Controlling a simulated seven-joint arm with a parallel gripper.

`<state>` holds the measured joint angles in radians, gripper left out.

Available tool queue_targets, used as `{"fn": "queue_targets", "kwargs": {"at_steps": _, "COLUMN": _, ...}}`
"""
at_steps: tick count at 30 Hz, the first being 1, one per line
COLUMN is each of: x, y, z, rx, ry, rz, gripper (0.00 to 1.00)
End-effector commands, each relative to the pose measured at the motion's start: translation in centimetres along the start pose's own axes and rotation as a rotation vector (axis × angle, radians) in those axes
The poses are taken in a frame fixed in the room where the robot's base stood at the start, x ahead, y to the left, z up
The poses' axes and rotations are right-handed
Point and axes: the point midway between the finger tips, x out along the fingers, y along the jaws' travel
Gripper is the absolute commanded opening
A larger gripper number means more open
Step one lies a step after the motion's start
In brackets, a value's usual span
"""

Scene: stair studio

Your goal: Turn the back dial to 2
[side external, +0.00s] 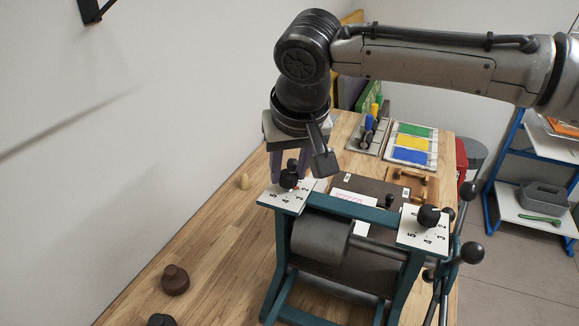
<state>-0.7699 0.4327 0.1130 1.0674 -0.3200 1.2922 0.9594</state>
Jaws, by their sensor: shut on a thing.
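A press with a teal frame (347,206) stands on the wooden table. It has a white number plate on each side, each with a black dial. The back dial (290,181) is on the left plate (277,197), nearer the wall. My gripper (291,170) points down over this dial, with its fingers around the black knob, shut on it. The fingers and knob hide part of the numbers, and I cannot tell which number the dial points to. The other dial (428,216) is on the right plate (418,237), free of my gripper.
A spoked handwheel with ball ends (471,252) sticks out on the press's right side. Dark round weights (174,280) lie on the table at front left. A colour tray (410,146) lies behind. The table's left strip is mostly clear.

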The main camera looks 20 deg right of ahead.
Motion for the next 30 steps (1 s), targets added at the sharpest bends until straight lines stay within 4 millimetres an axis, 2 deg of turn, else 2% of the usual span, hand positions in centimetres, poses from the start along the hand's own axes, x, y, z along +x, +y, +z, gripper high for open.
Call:
{"fn": "queue_targets", "kwargs": {"at_steps": 17, "x": 0.00, "y": -0.04, "z": 0.06, "rx": 0.035, "ry": -0.002, "rz": 0.014, "gripper": 0.00}}
{"fn": "queue_targets", "kwargs": {"at_steps": 18, "x": 0.00, "y": -0.04, "z": 0.06, "rx": 0.035, "ry": -0.003, "rz": 0.014, "gripper": 0.39}}
{"fn": "queue_targets", "kwargs": {"at_steps": 22, "x": 0.01, "y": -0.03, "z": 0.05, "rx": 0.034, "ry": -0.002, "rz": 0.014, "gripper": 0.62}}
{"fn": "queue_targets", "kwargs": {"at_steps": 23, "x": 0.01, "y": -0.04, "z": 0.05, "rx": 0.034, "ry": -0.002, "rz": 0.014, "gripper": 0.67}}
{"fn": "queue_targets", "kwargs": {"at_steps": 30, "x": 0.01, "y": -0.03, "z": 0.03, "rx": 0.034, "ry": -0.001, "rz": 0.014, "gripper": 0.67}}
